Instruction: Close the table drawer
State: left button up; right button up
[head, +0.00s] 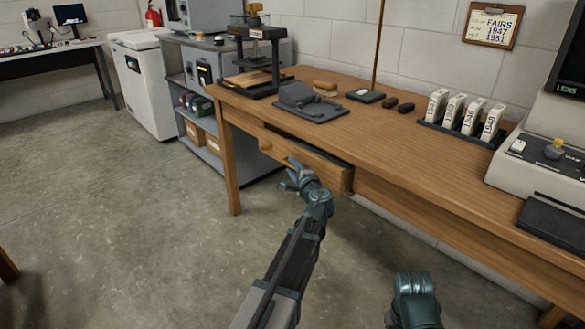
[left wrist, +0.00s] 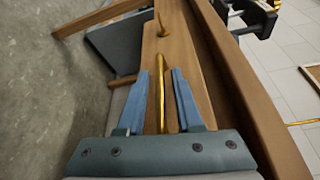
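The wooden table (head: 400,150) has a drawer (head: 310,160) pulled partly out, with a dark gap showing behind its front. A small knob (head: 265,146) is on the left part of the drawer front; it also appears at the top of the left wrist view (left wrist: 163,24). My left gripper (head: 290,177) is just in front of the drawer front. In the left wrist view its blue fingers (left wrist: 163,82) are apart, with a thin brass-coloured bar (left wrist: 158,95) between them, not visibly gripped. My right gripper (head: 415,290) is low, right of centre; its fingertips are unclear.
The tabletop holds a press (head: 257,60), a dark grey device (head: 305,100), a rack of white boxes (head: 465,115) and a beige machine (head: 540,165). A grey shelf unit (head: 200,90) stands to the left behind the table.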

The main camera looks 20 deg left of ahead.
pick_arm(q)
grip_shut()
dwell(1.2)
